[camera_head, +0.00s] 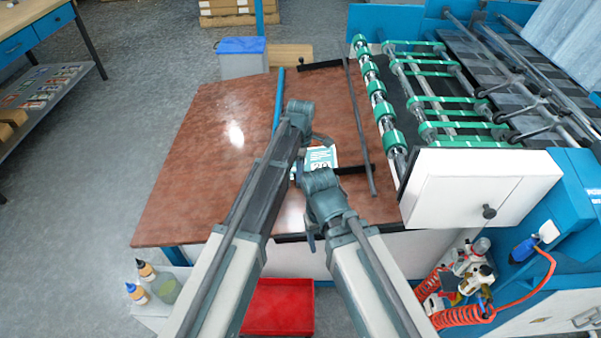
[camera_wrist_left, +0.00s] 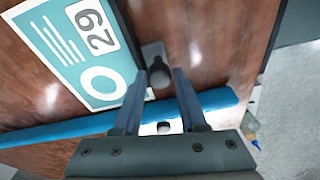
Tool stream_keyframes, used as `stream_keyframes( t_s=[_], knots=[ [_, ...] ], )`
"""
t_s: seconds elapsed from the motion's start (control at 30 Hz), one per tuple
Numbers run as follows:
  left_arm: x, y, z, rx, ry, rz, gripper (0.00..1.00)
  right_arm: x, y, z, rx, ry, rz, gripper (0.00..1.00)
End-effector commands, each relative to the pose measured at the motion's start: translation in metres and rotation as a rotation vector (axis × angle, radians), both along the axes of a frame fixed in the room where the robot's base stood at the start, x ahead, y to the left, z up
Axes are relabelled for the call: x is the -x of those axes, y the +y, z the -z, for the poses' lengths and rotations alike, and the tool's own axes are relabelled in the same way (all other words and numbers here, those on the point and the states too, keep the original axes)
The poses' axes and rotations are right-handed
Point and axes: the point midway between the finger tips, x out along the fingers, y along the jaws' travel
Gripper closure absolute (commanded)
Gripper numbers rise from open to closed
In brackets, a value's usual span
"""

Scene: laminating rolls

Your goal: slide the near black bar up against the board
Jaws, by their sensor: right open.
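The near black bar (camera_head: 353,170) lies on the brown tabletop beside the board's near right corner. The board (camera_head: 322,156) is teal and white; it also shows in the left wrist view (camera_wrist_left: 72,48) with a "29" label. My left gripper (camera_head: 299,172) is beside the board, partly hidden by my arms. In the left wrist view its fingers (camera_wrist_left: 162,78) are apart, with a dark grey piece with a round knob (camera_wrist_left: 153,52) just beyond and between the tips, apparently the bar's end. I cannot tell if they touch. My right gripper (camera_head: 311,239) is open, low near the table's front edge.
A blue bar (camera_head: 279,95) lies left of the board. A far black bar (camera_head: 320,65) and a long grey rod (camera_head: 357,120) lie toward the green rollers (camera_head: 381,110). A white box (camera_head: 470,190) stands right. The table's left half is clear.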

Motion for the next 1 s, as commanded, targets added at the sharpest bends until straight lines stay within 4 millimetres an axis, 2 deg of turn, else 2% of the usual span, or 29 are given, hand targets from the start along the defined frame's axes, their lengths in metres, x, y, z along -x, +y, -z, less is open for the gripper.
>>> stream_keyframes(
  t_s=[0.03, 0.1, 0.13, 0.57, 0.77, 1.0],
  knots=[
    [0.001, 0.000, 0.000, 0.000, 0.000, 0.000, 0.47, 0.000, 0.000, 0.000, 0.000, 0.000, 0.000, 0.32],
    [0.001, 0.000, 0.000, 0.000, 0.000, 0.000, 0.35, 0.000, 0.000, 0.000, 0.000, 0.000, 0.000, 0.32],
    [0.001, 0.000, 0.000, 0.000, 0.000, 0.000, 0.33, 0.000, 0.000, 0.000, 0.000, 0.000, 0.000, 0.32],
    [0.001, 0.000, -0.005, 0.000, 0.001, 0.000, 0.33, 0.000, 0.000, -0.005, 0.000, 0.000, 0.000, 0.32],
    [0.000, 0.000, -0.023, 0.000, 0.001, 0.000, 0.33, 0.000, 0.000, -0.023, 0.000, 0.000, 0.000, 0.32],
    [0.000, 0.000, -0.058, 0.000, 0.001, 0.000, 0.33, 0.000, 0.000, -0.058, 0.000, 0.000, 0.000, 0.32]
  ],
)
